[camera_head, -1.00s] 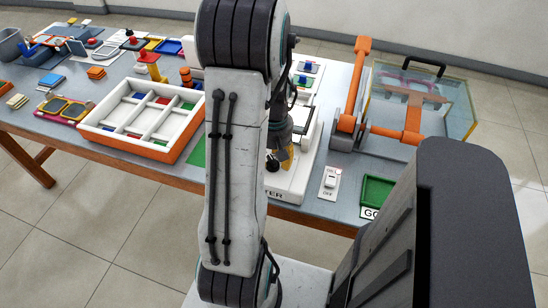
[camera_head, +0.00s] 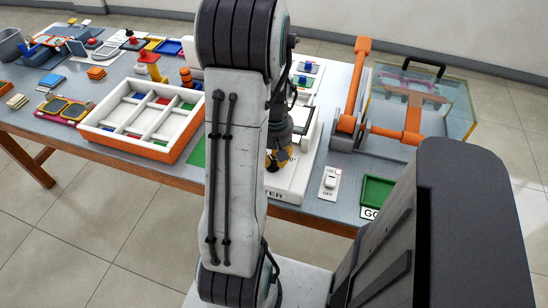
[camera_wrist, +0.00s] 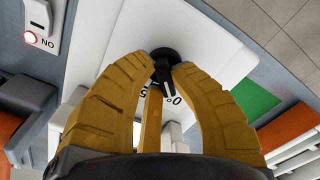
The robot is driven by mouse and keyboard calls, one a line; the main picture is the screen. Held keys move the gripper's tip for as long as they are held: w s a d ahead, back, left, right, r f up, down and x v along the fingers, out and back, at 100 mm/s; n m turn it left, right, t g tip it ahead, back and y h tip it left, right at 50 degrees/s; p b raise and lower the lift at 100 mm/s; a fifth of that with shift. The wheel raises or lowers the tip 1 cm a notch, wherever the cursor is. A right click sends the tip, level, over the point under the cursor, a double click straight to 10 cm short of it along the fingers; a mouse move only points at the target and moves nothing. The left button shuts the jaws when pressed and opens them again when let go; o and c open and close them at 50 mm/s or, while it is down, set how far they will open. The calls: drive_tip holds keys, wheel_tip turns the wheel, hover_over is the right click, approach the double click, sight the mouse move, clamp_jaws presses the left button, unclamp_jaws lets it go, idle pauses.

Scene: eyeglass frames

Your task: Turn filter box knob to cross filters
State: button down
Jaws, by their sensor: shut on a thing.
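The white filter box (camera_head: 288,190) stands near the front edge of the table, partly hidden behind my arm. In the wrist view its black knob (camera_wrist: 165,60), with a narrow bar, sits between my yellow fingertips. Dial marks, among them one like "0°", show beside the bar on the white face (camera_wrist: 180,130). My gripper (camera_wrist: 163,70) is shut on the knob, one fingertip on each side. In the head view my gripper (camera_head: 278,158) is above the front of the box and hides the knob. The exact knob angle is hard to read.
An on/off switch (camera_head: 329,184) and green tray (camera_head: 377,191) lie right of the box. An orange lever stand (camera_head: 350,110) and clear case (camera_head: 455,105) stand behind them. A compartment tray (camera_head: 165,150) is at left.

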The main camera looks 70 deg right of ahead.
drive_tip(key=m+b, duration=0.1)
drive_tip(key=m, duration=0.3)
drive_tip(key=shift+f, duration=0.1)
drive_tip(key=m, duration=0.4)
drive_tip(key=shift+s+a+m+b, duration=0.1)
drive_tip(key=shift+m+b, duration=0.2)
drive_tip(key=shift+b, duration=0.1)
drive_tip(key=m, duration=0.4)
drive_tip(key=shift+a+b, duration=0.1)
drive_tip(key=shift+b, duration=0.25)
drive_tip(key=m, duration=0.5)
drive_tip(key=shift+a, duration=0.15)
drive_tip(key=shift+m+b, duration=0.3)
drive_tip(key=c, duration=1.1)
unclamp_jaws()
